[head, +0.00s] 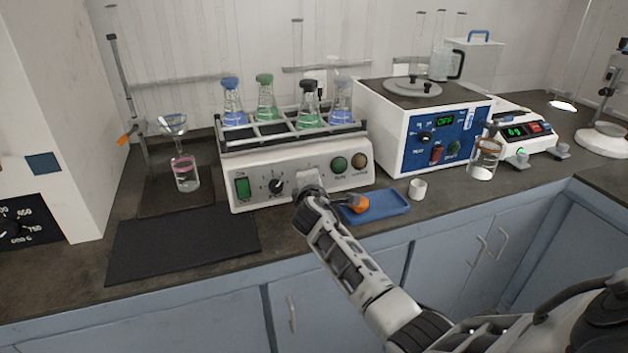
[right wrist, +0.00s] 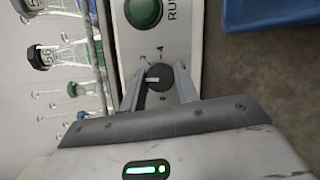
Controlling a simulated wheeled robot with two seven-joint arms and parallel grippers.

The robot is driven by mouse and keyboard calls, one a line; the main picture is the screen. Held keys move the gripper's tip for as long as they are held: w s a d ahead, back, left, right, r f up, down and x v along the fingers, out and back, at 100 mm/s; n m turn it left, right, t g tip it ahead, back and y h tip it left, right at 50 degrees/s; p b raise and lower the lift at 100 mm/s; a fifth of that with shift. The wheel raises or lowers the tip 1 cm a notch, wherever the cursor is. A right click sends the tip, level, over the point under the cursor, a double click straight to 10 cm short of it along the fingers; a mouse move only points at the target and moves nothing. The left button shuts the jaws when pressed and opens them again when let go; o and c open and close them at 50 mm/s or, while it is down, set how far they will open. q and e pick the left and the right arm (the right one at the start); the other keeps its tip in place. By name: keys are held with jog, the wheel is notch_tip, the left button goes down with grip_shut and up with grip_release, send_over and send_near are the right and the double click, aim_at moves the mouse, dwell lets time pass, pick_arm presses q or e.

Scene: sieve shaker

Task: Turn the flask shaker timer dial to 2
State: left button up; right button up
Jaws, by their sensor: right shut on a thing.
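The flask shaker (head: 300,158) is a white box with a control panel on its front. My right gripper (head: 308,184) is at the middle of this panel and hides the dial there in the head view. In the right wrist view this round dark dial (right wrist: 161,77) sits between the two fingers of the right gripper (right wrist: 158,92), which are shut on it. Its pale pointer mark points left in that picture. Digits that look like 3 and 4 are printed beside it. My left gripper is not in view.
Another dark dial (head: 276,186) and a green switch (head: 243,188) are left of my gripper. A green button (head: 339,164) is to its right. Stoppered flasks (head: 265,98) stand on top. A blue tray (head: 380,206) and a white cup (head: 418,188) are nearby; a black mat (head: 180,243) lies left.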

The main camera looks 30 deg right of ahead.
dwell(0.4)
jog(key=o, duration=1)
jog(key=shift+c, duration=0.2)
jog(key=p+v, duration=0.1)
jog(key=v, duration=1.5)
jog(key=shift+a, duration=0.1)
jog(key=s+a+f+m+g+y, duration=0.1)
jog(key=s+a+f+m+y, duration=0.4)
jog(key=s+a+f, duration=0.3)
jog(key=s+a+f+m+g+y, duration=0.1)
jog(key=s+a+f+m+y, duration=0.5)
jog(key=s+f, duration=0.3)
jog(key=s+a, duration=0.1)
jog(key=s, duration=0.2)
jog(key=shift+s+a+m+y, duration=0.25)
jog(key=shift+a+m+y, duration=0.05)
jog(key=shift+a, duration=0.1)
